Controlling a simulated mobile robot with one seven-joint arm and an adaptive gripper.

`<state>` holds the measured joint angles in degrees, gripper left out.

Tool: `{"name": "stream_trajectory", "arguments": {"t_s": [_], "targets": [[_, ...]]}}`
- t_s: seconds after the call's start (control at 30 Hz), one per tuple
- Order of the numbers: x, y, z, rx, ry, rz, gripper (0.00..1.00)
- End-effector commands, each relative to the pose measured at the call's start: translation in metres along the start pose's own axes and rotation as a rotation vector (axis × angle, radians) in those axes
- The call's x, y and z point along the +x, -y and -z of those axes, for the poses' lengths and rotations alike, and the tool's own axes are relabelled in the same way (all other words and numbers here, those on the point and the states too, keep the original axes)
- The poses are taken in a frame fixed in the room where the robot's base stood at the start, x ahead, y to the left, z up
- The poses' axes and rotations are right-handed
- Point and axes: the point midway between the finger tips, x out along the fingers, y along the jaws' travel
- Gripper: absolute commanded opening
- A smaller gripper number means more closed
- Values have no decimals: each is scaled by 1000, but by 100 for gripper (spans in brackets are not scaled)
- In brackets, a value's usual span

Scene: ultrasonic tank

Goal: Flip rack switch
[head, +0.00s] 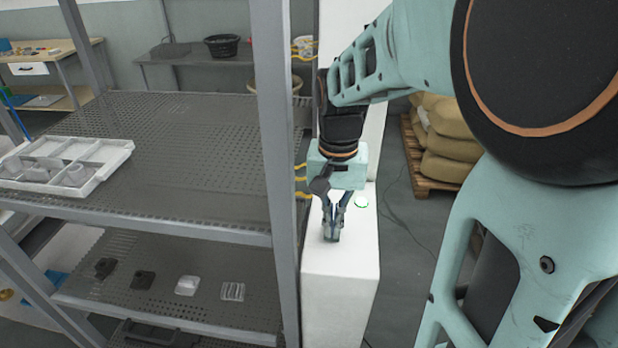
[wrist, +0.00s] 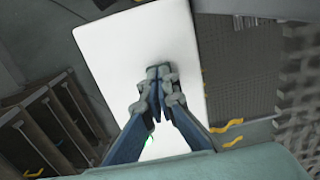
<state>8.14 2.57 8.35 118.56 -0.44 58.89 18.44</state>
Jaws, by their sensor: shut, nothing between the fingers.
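A tall white box (head: 341,279) stands right beside the rack (head: 278,180). A small round white spot with a green rim (head: 361,201) shows on the box, just right of my gripper; I cannot tell whether it is the switch. My gripper (head: 333,234) is shut and empty, pointing down over the box. In the wrist view, the closed fingertips (wrist: 160,74) are in front of the white face of the box (wrist: 112,48), and a bit of green shows behind the fingers. I cannot tell whether the fingertips touch the box. No switch lever is clearly visible.
The rack's upper shelf carries a white divided tray (head: 112,150) at the left. The lower shelf holds several small blocks, including a pale one (head: 187,285). Yellow hooks (head: 300,195) stick out by the rack post. Sacks on a pallet (head: 446,165) stand behind.

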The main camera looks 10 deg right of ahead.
Motion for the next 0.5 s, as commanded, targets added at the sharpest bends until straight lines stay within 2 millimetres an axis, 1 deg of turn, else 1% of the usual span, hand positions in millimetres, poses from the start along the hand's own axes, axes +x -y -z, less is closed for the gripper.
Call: {"name": "stream_trajectory", "arguments": {"t_s": [0.33,0.5], "targets": [[6,0,0,0,0,0,0],[2,0,0,0,0,0,0]]}}
